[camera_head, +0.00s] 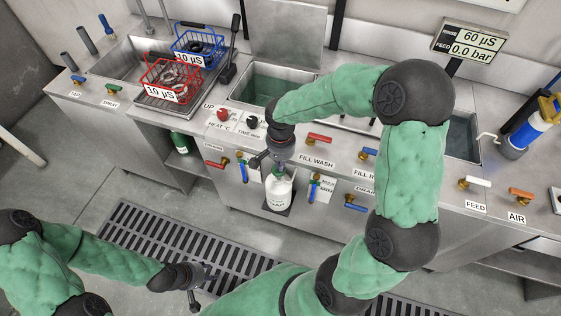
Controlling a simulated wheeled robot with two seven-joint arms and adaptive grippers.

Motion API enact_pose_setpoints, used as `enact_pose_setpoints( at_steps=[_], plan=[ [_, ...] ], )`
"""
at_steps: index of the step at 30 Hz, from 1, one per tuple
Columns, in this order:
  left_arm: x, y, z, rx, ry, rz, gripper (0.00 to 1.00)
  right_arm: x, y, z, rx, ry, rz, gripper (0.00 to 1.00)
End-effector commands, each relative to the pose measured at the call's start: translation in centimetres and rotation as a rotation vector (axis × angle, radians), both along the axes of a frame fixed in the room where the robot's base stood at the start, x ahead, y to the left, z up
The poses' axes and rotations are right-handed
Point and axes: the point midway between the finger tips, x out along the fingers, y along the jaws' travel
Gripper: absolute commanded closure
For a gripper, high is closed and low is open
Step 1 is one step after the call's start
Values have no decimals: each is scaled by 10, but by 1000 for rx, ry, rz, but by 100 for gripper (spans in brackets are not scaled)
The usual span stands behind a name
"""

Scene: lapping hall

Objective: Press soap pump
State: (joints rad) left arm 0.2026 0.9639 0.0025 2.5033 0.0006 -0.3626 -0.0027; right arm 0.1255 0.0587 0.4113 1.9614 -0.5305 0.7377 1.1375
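A white soap bottle (278,192) stands upright on a small dark shelf at the front of the steel bench, below the fill wash valve. Its label is partly readable. My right gripper (267,165) is right above the bottle's top and hides most of the pump head. I cannot tell whether it touches the pump or whether its fingers are open or shut. My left gripper (197,289) is low at the lower left, over the floor grating and far from the bottle. Its fingers are too small to read.
A red basket (170,80) and a blue basket (199,47) stand at the left sink. Valves with coloured levers line the bench front, including a red one (319,138) and a blue one (314,187) near the bottle. A green bottle (180,142) stands on the undershelf.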

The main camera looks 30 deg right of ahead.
Motion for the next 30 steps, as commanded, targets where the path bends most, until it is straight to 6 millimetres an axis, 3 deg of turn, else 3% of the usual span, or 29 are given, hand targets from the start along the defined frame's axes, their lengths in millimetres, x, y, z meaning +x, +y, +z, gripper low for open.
enact_pose_setpoints(
  at_steps=[8,18,30],
  plan=[
    [0,0,-1,0,0,0,60,0,0,-2,0,0,0,100],
    [0,0,-22,0,0,0,60,0,0,-30,0,0,0,100],
    [0,0,-18,0,0,0,60,0,0,-27,1,3,1,100]
  ],
)
